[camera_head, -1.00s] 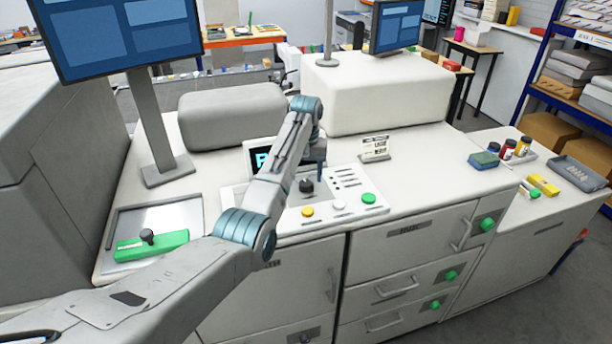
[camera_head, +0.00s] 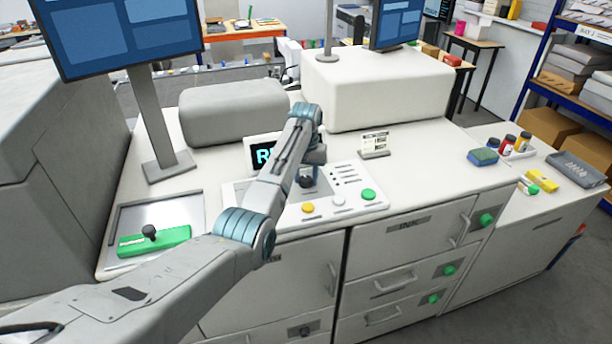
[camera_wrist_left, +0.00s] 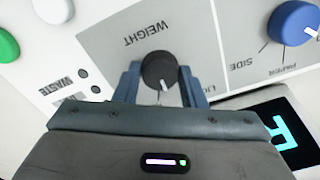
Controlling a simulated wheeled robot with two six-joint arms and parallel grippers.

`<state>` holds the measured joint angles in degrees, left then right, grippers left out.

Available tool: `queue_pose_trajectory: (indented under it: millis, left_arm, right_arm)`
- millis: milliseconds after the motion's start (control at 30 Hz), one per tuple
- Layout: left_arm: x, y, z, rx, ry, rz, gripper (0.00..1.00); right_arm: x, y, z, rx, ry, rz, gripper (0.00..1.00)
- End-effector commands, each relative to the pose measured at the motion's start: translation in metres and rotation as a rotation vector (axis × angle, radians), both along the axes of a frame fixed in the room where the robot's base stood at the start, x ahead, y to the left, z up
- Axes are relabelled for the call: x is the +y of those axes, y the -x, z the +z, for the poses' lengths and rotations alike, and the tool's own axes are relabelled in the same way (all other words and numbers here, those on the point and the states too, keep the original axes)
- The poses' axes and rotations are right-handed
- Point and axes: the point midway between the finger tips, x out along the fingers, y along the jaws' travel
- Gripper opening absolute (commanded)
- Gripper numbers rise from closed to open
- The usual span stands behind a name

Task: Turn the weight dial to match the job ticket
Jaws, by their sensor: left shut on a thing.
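The weight dial (camera_wrist_left: 159,67) is a black round knob on a grey panel marked WEIGHT, upside down in the left wrist view. Its white pointer line points down toward my gripper. My left gripper (camera_wrist_left: 160,82) is shut on the dial, one blue-grey finger on each side. A label starting "LI" shows right of it, partly covered; other weight marks are hidden. In the head view my left gripper (camera_head: 310,176) is at the dial on the control panel (camera_head: 352,207). The job ticket (camera_head: 375,143) stands behind the panel, its print too small to read. My right gripper is out of view.
A blue knob (camera_wrist_left: 294,24) marked SIDE and PAPER is near the dial. Yellow (camera_head: 308,208), white and green (camera_head: 368,195) buttons line the panel's front. A lit display (camera_head: 263,155) stands behind my arm. A green handled block (camera_head: 155,242) lies in the left tray.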

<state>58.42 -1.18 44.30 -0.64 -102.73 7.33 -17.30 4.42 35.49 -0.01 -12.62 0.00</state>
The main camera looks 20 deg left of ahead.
Motion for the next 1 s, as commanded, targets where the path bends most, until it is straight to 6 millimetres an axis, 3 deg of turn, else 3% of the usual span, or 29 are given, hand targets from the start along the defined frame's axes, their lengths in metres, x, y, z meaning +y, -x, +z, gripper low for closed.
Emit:
queue_pose_trajectory:
  millis: [400, 767, 800, 900, 1000]
  left_arm:
    - [0.0000, -0.0003, 0.0010, -0.001, 0.000, -0.376, 0.14]
    - [0.0001, -0.0005, 0.0013, -0.001, 0.000, -0.408, 0.14]
    - [0.0001, -0.0005, 0.0014, -0.002, 0.000, -0.408, 0.41]
    - [0.0001, -0.0005, 0.0012, -0.001, 0.000, -0.407, 0.59]
    - [0.0000, -0.0004, 0.0010, -0.001, 0.000, -0.407, 0.59]
  right_arm:
    - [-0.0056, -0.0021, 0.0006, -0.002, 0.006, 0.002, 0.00]
    - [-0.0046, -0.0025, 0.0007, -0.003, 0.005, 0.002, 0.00]
    - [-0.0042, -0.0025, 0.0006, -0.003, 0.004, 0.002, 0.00]
    - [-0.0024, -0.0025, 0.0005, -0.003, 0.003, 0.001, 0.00]
    - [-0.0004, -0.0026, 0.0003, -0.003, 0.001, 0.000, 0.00]
